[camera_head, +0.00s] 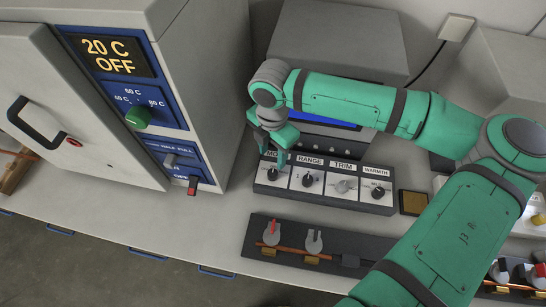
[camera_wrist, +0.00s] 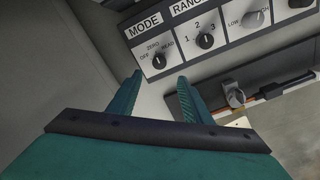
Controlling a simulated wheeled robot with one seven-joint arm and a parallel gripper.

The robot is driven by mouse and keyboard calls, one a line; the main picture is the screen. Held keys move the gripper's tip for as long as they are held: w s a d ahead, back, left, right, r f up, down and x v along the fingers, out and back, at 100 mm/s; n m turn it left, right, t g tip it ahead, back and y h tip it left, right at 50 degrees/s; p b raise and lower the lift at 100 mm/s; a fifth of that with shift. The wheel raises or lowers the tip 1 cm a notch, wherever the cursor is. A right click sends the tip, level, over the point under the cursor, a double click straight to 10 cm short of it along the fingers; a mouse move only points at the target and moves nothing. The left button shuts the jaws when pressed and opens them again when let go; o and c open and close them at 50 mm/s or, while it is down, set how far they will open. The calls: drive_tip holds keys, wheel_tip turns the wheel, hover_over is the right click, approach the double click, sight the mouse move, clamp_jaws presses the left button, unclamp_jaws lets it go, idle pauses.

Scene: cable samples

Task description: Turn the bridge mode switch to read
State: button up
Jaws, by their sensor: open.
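The bridge mode switch is a small black knob (camera_wrist: 159,62) under the MODE label, marked OFF, ZERO and READ in the wrist view. Which mark its pointer faces is too small to tell for sure. It also shows in the head view (camera_head: 272,175), at the left end of the bridge's knob panel (camera_head: 325,190). My gripper (camera_head: 276,157) is just above and behind that end of the panel, pointing down. In the wrist view my gripper (camera_wrist: 160,77) is open and empty, its fingertips apart, with the knob visible just beyond and between them.
The RANGE knob (camera_head: 307,180) is close on the right, then the TRIM (camera_head: 342,186) and WARMTH (camera_head: 378,191) knobs. A grey oven (camera_head: 215,90) with its door stands left. A dark clamp bar (camera_head: 340,262) with a copper rod lies in front.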

sight(273, 172)
wheel_tip(273, 172, down, 11)
drive_tip(key=shift+w+r, duration=0.15)
idle(0.4)
drive_tip(key=c, duration=1.1)
